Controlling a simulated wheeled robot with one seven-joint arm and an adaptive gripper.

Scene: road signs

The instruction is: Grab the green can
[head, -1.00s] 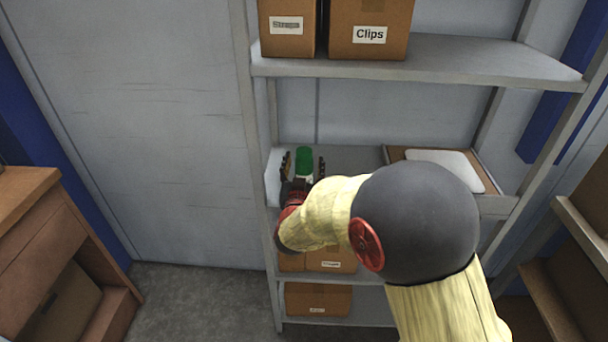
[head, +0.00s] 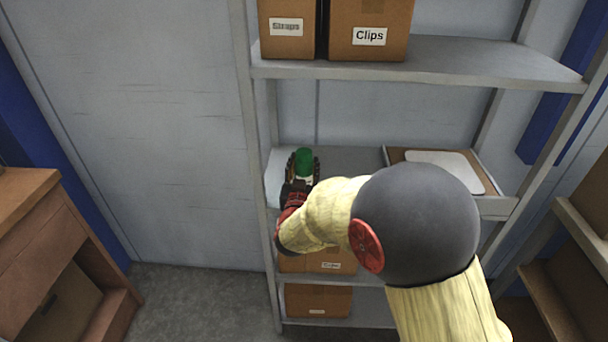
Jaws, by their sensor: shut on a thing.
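The green can (head: 304,158) stands upright on the left part of the middle shelf (head: 350,160). A pale band shows on its lower side. My gripper (head: 303,168) reaches in from the front and is shut on the can, with one finger on its left side and one on its right. The can's lower part is partly hidden by my gripper.
An open brown box with a white sheet (head: 447,168) lies to the right on the same shelf. Brown boxes (head: 318,300) sit below. A shelf post (head: 252,130) rises close on the left.

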